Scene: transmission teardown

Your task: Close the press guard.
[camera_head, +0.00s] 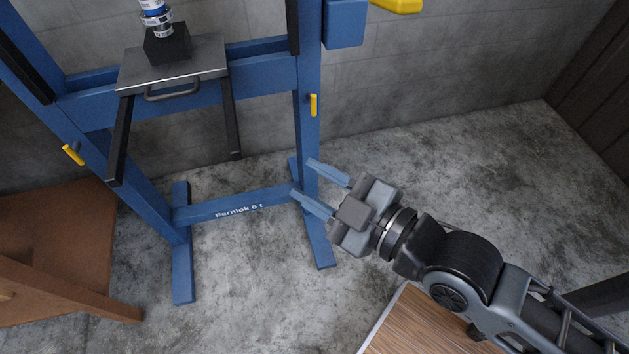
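The blue press (310,130) stands against the wall at the left, marked "Fernlok 6 t" on its low crossbar. A grey plate (205,60) with a dark bar handle (172,93) on its front edge sits across the press. Dark strips (121,140) slope down from the plate's sides. I cannot tell for sure which part is the guard; no clear panel shows. My gripper (302,178) is open and empty. Its two blue-grey fingers point left in front of the right upright, below and right of the handle. I cannot tell whether they touch the press.
A black block (168,44) with a silver and blue part (155,14) above it is on the plate. Yellow-handled pins (313,105) show on the uprights. A brown wooden table (60,235) stands at left, a wood-topped surface (425,325) at bottom. The concrete floor (470,170) at right is clear.

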